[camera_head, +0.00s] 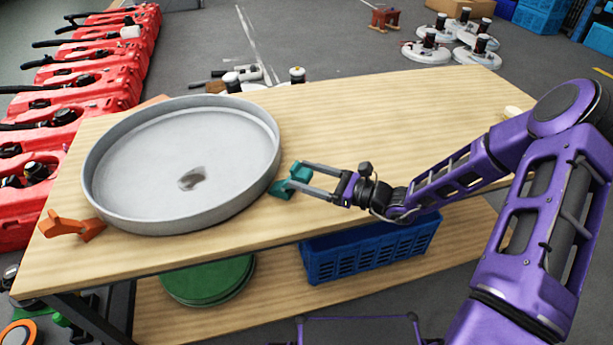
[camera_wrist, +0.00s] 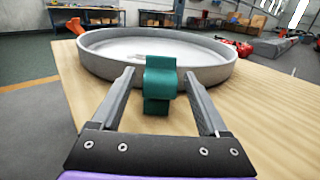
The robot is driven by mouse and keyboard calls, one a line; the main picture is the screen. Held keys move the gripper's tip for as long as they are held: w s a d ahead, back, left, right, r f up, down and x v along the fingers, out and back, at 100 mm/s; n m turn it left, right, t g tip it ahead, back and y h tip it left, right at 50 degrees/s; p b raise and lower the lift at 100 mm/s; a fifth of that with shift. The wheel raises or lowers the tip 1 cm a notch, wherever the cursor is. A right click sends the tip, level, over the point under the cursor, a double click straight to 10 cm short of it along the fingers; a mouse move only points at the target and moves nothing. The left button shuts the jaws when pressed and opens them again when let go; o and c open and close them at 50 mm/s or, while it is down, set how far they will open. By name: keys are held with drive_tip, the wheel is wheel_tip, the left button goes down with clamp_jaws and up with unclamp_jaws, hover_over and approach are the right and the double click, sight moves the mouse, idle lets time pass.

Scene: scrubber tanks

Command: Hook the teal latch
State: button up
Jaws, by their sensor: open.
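The teal latch (camera_head: 283,188) is at the right edge of a round grey pan (camera_head: 112,205) on the wooden table. In the wrist view the teal latch (camera_wrist: 160,80) stands in front of the pan's near wall (camera_wrist: 215,74). My gripper (camera_head: 299,178) is open, with one finger on each side of the latch. In the wrist view the fingers (camera_wrist: 160,82) show a gap on both sides of it. An orange latch (camera_head: 72,226) sits at the pan's left side and also shows in the wrist view (camera_wrist: 75,27). I cannot tell whether the teal latch touches the rim.
A blue crate (camera_head: 365,250) and a green round stack (camera_head: 208,280) are on the shelf below. Red machines (camera_head: 85,90) line the left side. Round white discs (camera_head: 430,52) lie on the floor behind.

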clamp_jaws()
idle(0.4)
idle(1.0)
